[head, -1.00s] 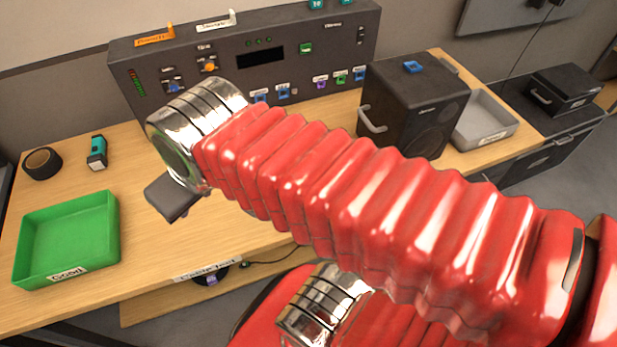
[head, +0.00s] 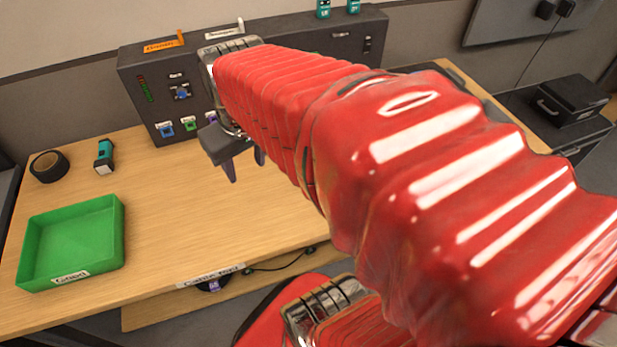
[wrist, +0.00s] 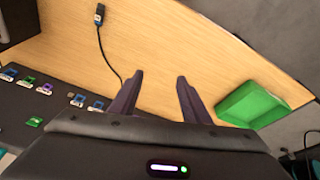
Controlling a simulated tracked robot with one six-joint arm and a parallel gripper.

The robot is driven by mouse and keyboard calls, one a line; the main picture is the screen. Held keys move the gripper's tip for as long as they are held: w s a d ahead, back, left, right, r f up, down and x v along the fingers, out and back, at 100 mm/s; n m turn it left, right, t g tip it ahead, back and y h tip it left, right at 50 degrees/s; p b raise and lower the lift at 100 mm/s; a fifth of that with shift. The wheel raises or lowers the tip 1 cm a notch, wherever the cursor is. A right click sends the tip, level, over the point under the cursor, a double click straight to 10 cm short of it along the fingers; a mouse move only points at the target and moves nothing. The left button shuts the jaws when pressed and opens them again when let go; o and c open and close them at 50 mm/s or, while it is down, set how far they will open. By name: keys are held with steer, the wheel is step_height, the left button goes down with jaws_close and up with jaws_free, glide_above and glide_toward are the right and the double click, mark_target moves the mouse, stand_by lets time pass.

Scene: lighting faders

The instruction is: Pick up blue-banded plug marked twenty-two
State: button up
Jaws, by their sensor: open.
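Blue-tagged pieces line the console front: one (head: 165,128) shows in the head view, and several show in the wrist view, among them one (wrist: 77,100) left of my fingers. Their numbers are too small to read, so I cannot tell which is twenty-two. In the wrist view a dark cable end (wrist: 98,14) with a bluish patch lies on the wood; its marking is also unreadable. My gripper (head: 246,168) is open and empty above the table, in front of the console. Its two spread fingers also show in the wrist view (wrist: 160,78).
A green tray (head: 30,262) sits at the table's front left. A black tape roll (head: 48,166) and a teal torch-like item (head: 104,156) lie behind it. The dark console (head: 135,75) bounds the back. My red arm hides much of the right side. Middle wood is clear.

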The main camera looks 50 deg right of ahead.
steer(key=s+d+f+m+g, duration=0.1)
steer(key=s+d+f, duration=0.2)
steer(key=d, duration=0.6)
steer(key=s+d+f+m+g+y, duration=0.1)
steer(key=s+d+f+m+g, duration=0.1)
steer(key=d+f, duration=0.3)
steer(key=s+d, duration=0.1)
steer(key=d, duration=0.3)
steer(key=shift+d+m, duration=0.25)
steer(key=shift+m, duration=0.05)
steer(key=shift+f, duration=0.1)
step_height(320, 180, down, 8)
steer(key=shift+f, duration=0.2)
steer(key=shift+f, duration=0.1)
steer(key=shift+s+a+f, duration=0.15)
steer(key=shift+f, duration=2.35)
